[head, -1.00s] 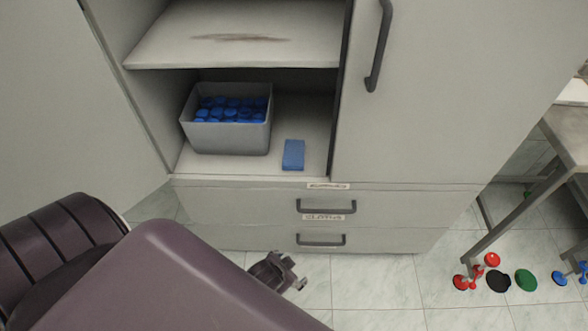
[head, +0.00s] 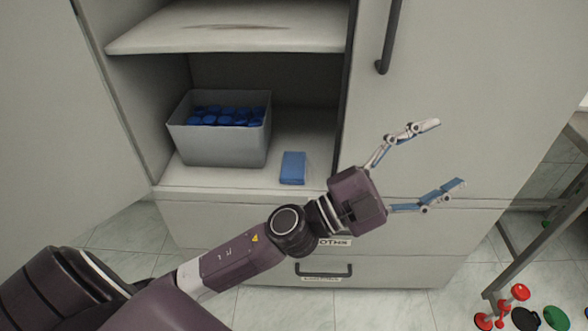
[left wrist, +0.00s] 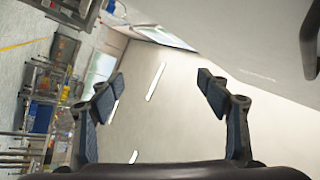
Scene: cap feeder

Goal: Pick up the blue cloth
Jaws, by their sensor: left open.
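The blue cloth (head: 293,168) is a small folded blue block lying on the lower shelf of the open cabinet, right of the grey bin. My left gripper (head: 452,156) is open and empty, in front of the closed cabinet door, to the right of the cloth, with its fingers pointing right. In the left wrist view my left gripper (left wrist: 158,88) shows its two fingers spread apart with nothing between them. The cloth does not show in that view. My right gripper is not in view.
A grey bin (head: 220,150) of blue caps stands left of the cloth. An upper shelf (head: 230,38) overhangs it. The closed door has a dark handle (head: 390,38). Drawers sit below. Red, black and green pieces lie on the floor at the lower right, near a table leg (head: 535,235).

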